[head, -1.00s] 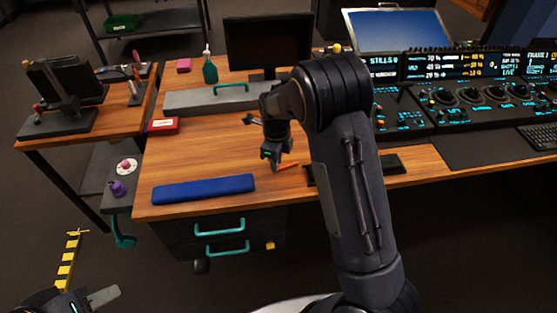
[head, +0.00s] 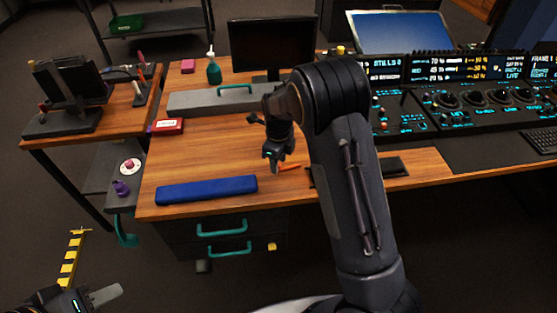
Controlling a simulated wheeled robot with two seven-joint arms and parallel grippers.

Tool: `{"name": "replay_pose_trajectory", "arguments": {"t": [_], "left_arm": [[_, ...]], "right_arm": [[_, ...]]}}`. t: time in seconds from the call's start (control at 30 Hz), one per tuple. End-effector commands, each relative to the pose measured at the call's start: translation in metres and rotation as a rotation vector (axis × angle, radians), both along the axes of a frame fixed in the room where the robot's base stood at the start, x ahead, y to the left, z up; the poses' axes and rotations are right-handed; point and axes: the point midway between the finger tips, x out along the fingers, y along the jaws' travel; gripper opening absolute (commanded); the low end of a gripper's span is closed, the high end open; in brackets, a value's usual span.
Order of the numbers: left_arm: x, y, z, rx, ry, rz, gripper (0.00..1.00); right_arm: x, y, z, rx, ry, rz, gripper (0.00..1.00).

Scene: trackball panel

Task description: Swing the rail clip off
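I cannot pick out the rail clip with certainty. The trackball panel may be the dark control console (head: 470,105) at the right, but its near-left part is hidden behind my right arm. My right gripper (head: 274,163) points down over the wooden desk, beside a thin orange item (head: 289,168). Its fingers are too small to tell open from shut, and I cannot tell whether it touches the desk. My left gripper (head: 98,297) is low at the bottom left corner, partly cut off, away from the desk.
A blue bar (head: 207,190) lies along the desk's front edge. A grey case (head: 210,102), a green bottle (head: 213,70) and a monitor (head: 271,47) stand behind. A red box (head: 167,126) sits at the desk's left. A teal hook (head: 124,232) hangs beside the desk.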

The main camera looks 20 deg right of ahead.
Motion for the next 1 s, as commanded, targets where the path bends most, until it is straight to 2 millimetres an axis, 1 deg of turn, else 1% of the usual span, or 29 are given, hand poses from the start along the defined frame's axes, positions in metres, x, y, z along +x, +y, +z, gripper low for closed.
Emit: {"name": "replay_pose_trajectory", "arguments": {"t": [0.13,0.23,0.5,0.6,0.67,0.8,1.0], "left_arm": [[0.0,0.0,0.0,0.0,0.0,0.0,0.36],[0.0,0.0,0.0,0.0,0.0,0.0,0.36],[0.0,0.0,0.002,0.0,0.0,0.0,0.36],[0.0,0.0,0.003,0.0,0.0,0.0,0.36],[0.0,0.0,0.003,0.0,0.0,0.0,0.36],[0.0,0.0,0.003,0.0,0.0,0.0,0.36],[0.0,0.0,0.003,0.0,0.0,0.0,0.36]], "right_arm": [[0.0,0.0,0.0,0.0,0.001,0.0,0.39],[0.0,0.0,0.007,0.0,-0.001,0.001,0.39],[0.001,0.0,0.052,0.0,-0.004,0.001,0.39],[0.001,0.0,0.066,0.0,-0.003,0.001,0.39],[0.0,0.0,0.072,0.0,-0.001,0.001,0.39],[0.0,0.0,0.078,-0.001,0.001,0.0,0.39],[0.0,0.0,0.078,-0.001,0.001,0.0,0.39]]}}
